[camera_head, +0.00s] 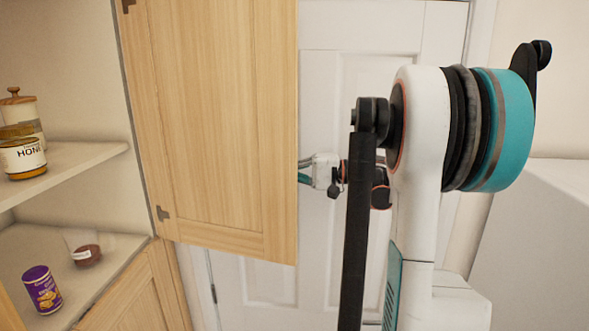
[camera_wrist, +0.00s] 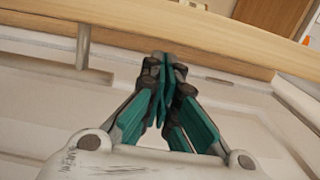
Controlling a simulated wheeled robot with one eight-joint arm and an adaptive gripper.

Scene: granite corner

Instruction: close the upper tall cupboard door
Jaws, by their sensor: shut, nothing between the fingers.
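The upper tall cupboard door (camera_head: 215,120) is a light wooden panel that stands open, hinged on its left side, with the shelves showing to its left. My gripper (camera_head: 305,170) is partly hidden behind the free right edge of this door in the head view. In the wrist view my gripper (camera_wrist: 165,62) is shut and empty, its teal fingers together. Their tips are close to a pale wooden edge (camera_wrist: 215,68), probably the door's edge. I cannot tell whether they touch it. A metal bar handle (camera_wrist: 83,45) shows left of the fingers.
Shelves hold a honey jar (camera_head: 22,158), a lidded canister (camera_head: 18,108), a purple can (camera_head: 42,289) and a small packet (camera_head: 86,254). The lower wooden door (camera_head: 135,295) is beneath. A white panelled door (camera_head: 320,60) stands behind. A grey-white block (camera_head: 540,230) is at right.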

